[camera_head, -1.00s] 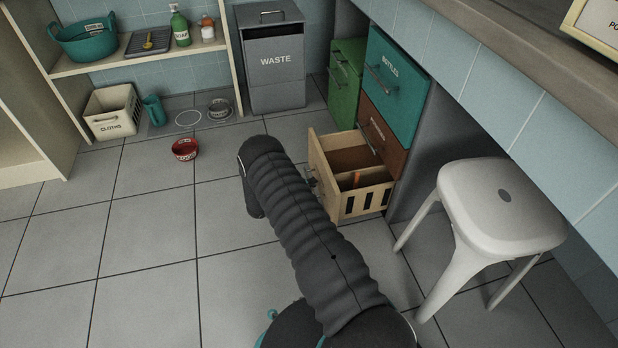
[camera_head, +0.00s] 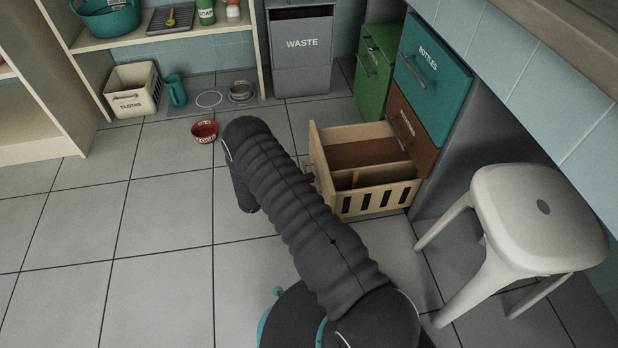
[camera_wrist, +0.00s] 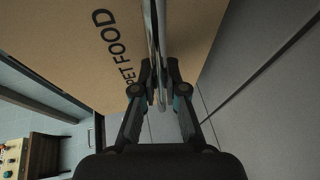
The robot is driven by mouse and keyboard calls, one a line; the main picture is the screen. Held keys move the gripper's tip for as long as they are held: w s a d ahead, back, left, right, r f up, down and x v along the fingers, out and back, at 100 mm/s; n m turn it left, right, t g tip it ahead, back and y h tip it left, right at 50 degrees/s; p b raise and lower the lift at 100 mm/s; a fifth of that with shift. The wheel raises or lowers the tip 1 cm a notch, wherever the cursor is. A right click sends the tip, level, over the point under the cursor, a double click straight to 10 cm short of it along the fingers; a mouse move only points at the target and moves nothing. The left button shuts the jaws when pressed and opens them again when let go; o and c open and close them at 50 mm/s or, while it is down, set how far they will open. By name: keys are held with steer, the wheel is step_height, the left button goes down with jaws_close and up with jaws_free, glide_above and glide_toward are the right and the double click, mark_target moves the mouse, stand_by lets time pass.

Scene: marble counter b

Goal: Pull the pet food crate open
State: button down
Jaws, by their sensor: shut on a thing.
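The pet food crate (camera_head: 372,200) is a light wooden drawer, pulled well out below the brown drawer in the head view. Its inside has a divider and an orange item in the front part. In the wrist view its tan front with the words PET FOOD (camera_wrist: 85,40) fills the upper left. My gripper (camera_wrist: 160,90) is shut on the crate's metal bar handle (camera_wrist: 155,35), with one finger on each side. In the head view my dark arm reaches toward the crate front, and the fingers are hidden.
A white stool (camera_head: 535,215) stands right of the crate. The teal bottles drawer (camera_head: 435,75) and brown drawer (camera_head: 412,130) are closed above it. A red bowl (camera_head: 204,131) sits on the floor behind my arm. A grey waste bin (camera_head: 300,55) stands at the back. Floor at left is clear.

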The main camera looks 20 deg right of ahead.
steer(key=shift+w+a, duration=0.15)
steer(key=shift+a, duration=0.05)
steer(key=c, duration=1.2)
jaws_free()
steer(key=v, duration=1.2)
steer(key=shift+r, duration=0.1)
